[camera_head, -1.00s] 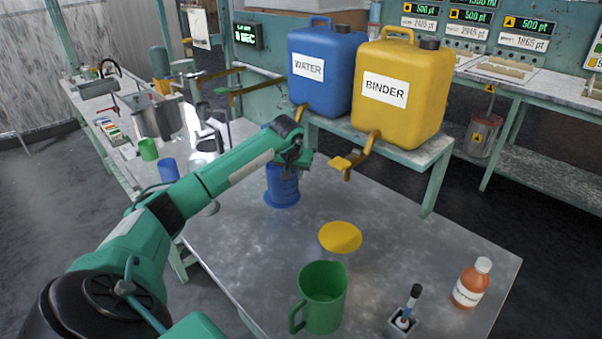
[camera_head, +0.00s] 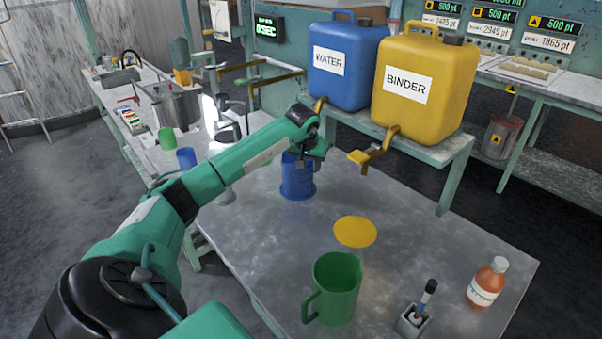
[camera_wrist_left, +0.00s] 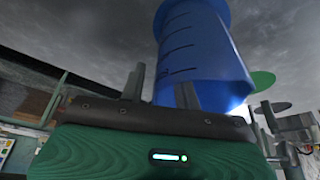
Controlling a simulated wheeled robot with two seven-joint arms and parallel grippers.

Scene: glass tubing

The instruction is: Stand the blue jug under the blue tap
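The blue jug (camera_head: 297,180) stands upright on the metal table, with a wider blue rim or disc at its foot. My left gripper (camera_head: 312,150) is at the jug's upper part and hides its top. In the left wrist view the jug (camera_wrist_left: 200,55) shows measuring marks. The left fingers (camera_wrist_left: 161,88) are apart there, one in front of the jug and one beside its edge; nothing clamped shows between them. My right gripper is not in view.
The yellow BINDER tank (camera_head: 420,85) has a tap (camera_head: 365,158) reaching over the table. A yellow disc (camera_head: 355,231), a green jug (camera_head: 333,288), a marker in a holder (camera_head: 412,320) and an orange bottle (camera_head: 486,284) are nearer.

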